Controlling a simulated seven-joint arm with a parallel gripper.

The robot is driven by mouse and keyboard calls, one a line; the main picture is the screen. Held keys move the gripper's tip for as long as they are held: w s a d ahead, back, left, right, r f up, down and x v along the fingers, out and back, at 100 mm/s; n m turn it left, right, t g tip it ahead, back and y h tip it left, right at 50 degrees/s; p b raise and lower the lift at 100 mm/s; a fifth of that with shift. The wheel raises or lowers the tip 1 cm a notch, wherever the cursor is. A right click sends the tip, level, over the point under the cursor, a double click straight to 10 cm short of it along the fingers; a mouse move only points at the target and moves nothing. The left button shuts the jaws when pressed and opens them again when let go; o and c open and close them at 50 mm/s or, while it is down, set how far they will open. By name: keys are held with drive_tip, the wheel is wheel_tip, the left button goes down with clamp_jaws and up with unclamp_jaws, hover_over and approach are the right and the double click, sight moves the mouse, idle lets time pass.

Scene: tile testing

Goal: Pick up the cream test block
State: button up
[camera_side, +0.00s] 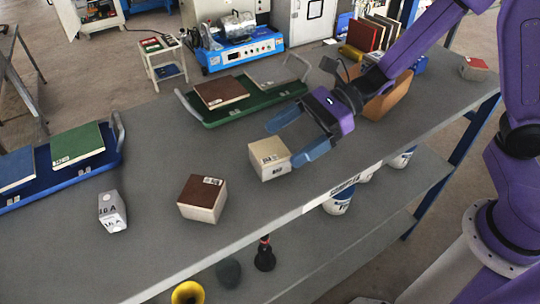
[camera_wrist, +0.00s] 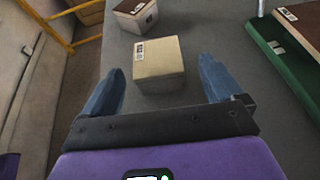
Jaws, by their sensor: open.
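In the wrist view the cream block (camera_wrist: 160,66) lies ahead, roughly centred between the two spread fingertips of my gripper (camera_wrist: 162,75). I cannot tell whether a finger touches the block; nothing is held.
A brown-topped block (camera_side: 202,197) stands left of the cream block, and a grey weight (camera_side: 112,212) farther left. A green tray (camera_side: 245,108) with tiles lies behind, and a blue tray (camera_side: 112,160) at the left. An orange-brown holder (camera_side: 388,98) stands behind my gripper. The bench's front edge is close.

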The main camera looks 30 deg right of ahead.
sight(282, 145)
drive_tip(key=x, duration=0.5)
drive_tip(key=shift+s, duration=0.1)
drive_tip(key=c, duration=1.3)
